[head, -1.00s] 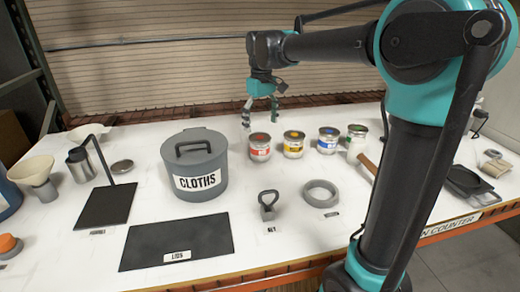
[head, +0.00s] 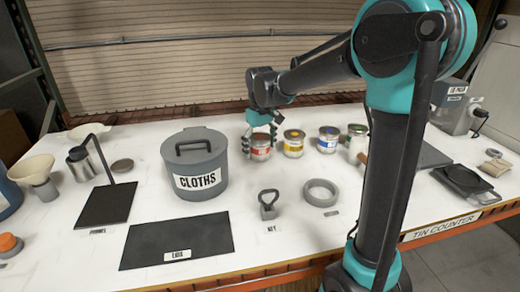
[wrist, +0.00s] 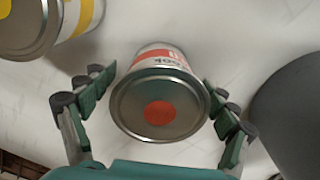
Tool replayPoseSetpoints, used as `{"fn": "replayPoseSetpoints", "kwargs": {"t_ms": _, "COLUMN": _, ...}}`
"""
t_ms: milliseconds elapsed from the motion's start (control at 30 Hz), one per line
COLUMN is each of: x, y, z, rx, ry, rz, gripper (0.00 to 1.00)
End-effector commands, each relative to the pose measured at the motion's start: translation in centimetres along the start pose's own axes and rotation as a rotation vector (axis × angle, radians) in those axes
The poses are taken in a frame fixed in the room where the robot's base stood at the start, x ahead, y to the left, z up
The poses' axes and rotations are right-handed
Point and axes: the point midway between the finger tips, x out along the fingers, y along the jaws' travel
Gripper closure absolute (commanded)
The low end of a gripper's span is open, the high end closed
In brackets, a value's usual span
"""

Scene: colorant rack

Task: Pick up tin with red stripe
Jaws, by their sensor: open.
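The tin with the red stripe (head: 261,152) stands upright on the white table, first in a row of tins. In the wrist view its metal lid with a red dot (wrist: 160,112) faces me, and part of the red band shows beyond the lid. My gripper (head: 260,146) is over the tin with its fingers pointing down. In the wrist view my gripper (wrist: 158,100) is open, with one finger on each side of the tin and a gap at both sides. In the head view the fingers partly cover the tin.
The yellow-striped tin (head: 293,143) stands close to the right, then the blue (head: 328,139) and green (head: 356,138) ones. The grey CLOTHS bin (head: 196,170) stands close on the left. A grey ring (head: 320,192) and a key tool (head: 268,203) lie in front.

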Motion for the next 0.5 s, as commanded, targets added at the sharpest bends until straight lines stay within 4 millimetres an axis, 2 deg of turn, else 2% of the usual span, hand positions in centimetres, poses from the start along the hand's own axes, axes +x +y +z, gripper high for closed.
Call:
{"fn": "replayPoseSetpoints", "kwargs": {"t_ms": 133, "x": -0.03, "y": 0.00, "z": -0.01, "rx": 0.000, "ry": 0.000, "rz": 0.000, "gripper": 0.16}}
{"fn": "replayPoseSetpoints", "kwargs": {"t_ms": 500, "x": -0.05, "y": 0.00, "z": -0.01, "rx": 0.000, "ry": 0.000, "rz": 0.000, "gripper": 0.62}}
